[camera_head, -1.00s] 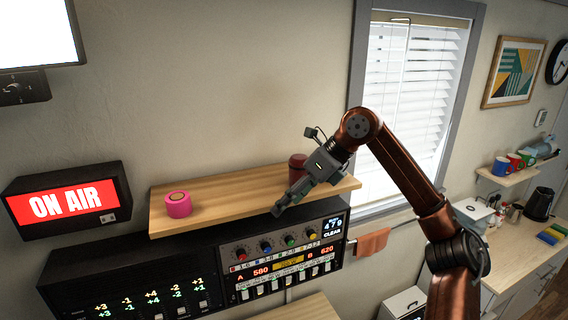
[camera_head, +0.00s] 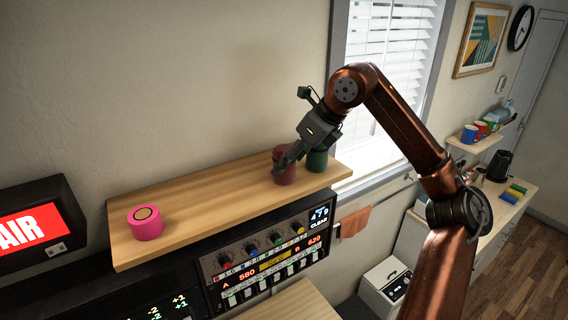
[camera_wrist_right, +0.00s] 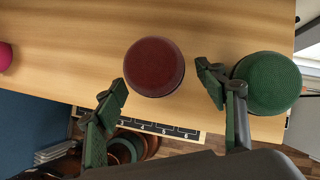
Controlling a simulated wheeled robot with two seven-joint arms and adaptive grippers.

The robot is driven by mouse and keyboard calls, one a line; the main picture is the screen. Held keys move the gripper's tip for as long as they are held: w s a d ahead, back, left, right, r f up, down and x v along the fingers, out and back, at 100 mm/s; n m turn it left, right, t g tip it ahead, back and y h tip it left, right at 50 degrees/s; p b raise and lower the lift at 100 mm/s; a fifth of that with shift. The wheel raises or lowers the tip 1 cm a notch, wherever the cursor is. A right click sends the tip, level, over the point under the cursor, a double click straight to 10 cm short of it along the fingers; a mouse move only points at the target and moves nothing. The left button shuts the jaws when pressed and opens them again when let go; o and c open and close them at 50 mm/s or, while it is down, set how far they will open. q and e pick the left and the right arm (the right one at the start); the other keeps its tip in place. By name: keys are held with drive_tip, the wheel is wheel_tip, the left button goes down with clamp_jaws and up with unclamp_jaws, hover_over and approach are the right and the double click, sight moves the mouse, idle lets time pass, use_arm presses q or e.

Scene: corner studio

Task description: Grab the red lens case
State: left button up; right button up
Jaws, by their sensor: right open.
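The dark red lens case (camera_head: 287,178) is a round, lidded cylinder. It stands upright on the wooden shelf (camera_head: 215,197), towards its right end. In the right wrist view the red lens case (camera_wrist_right: 154,66) shows from above, slightly beyond the fingertips and between their lines. My right gripper (camera_head: 283,164) is open and empty at the case, and one finger partly hides it in the head view. In the wrist view its two green-padded fingers (camera_wrist_right: 162,77) stand apart on either side. My left gripper is not in view.
A green case (camera_head: 317,160) stands just right of the red one; in the wrist view the right finger is very close to the green case (camera_wrist_right: 267,83). The shelf between pink and red is clear.

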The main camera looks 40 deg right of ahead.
drive_tip(key=x, duration=0.3)
drive_tip(key=shift+w+a, duration=0.1)
drive_tip(key=shift+w, duration=0.05)
drive_tip(key=shift+f, duration=0.1)
drive_tip(key=c, duration=0.7)
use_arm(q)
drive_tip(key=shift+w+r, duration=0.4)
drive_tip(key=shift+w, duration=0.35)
use_arm(e)
drive_tip(key=c, duration=0.8)
